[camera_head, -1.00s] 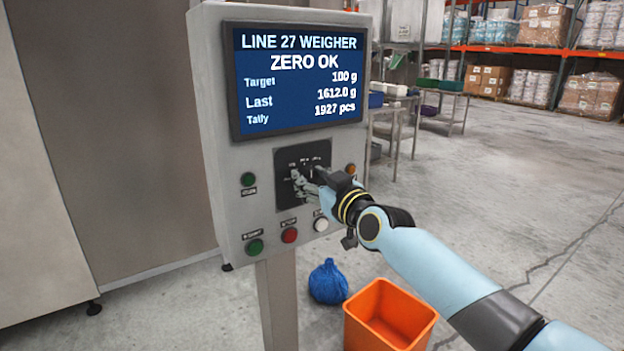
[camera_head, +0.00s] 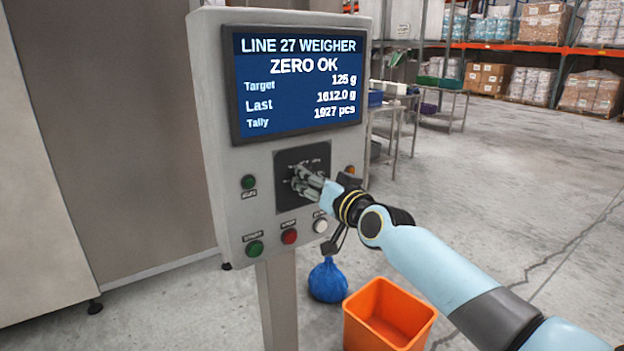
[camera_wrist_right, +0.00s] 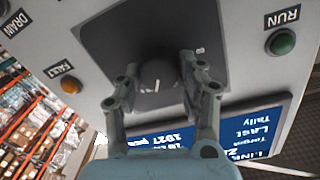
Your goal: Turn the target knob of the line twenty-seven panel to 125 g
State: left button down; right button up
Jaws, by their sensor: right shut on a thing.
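The line 27 weigher panel (camera_head: 232,160) stands upright on a post. Its screen (camera_head: 299,82) reads ZERO OK, Target 125 g, Last 1612.0 g and Tally 1927 pcs. The dark target knob (camera_wrist_right: 157,82) with a white mark sits on a black plate (camera_head: 290,196). My right gripper (camera_head: 300,180) reaches the plate from the right and hides most of the knob in the head view. In the right wrist view the fingers of my right gripper (camera_wrist_right: 158,92) are on both sides of the knob, shut on it. My left gripper is out of view.
Green (camera_head: 255,248), red (camera_head: 289,237) and white (camera_head: 320,226) buttons sit below the knob plate, and a green RUN lamp (camera_head: 248,182) sits left of it. An orange bin (camera_head: 352,328) and a blue bag (camera_head: 327,281) are on the floor below.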

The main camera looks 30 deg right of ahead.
jog(key=shift+m, duration=1.2)
jog(key=o, duration=1.1)
jog(key=shift+o, duration=0.2)
jog(key=s, duration=1.2)
jog(key=shift+d+r, duration=0.2)
jog(key=shift+d, duration=0.1)
jog(key=shift+f, duration=0.15)
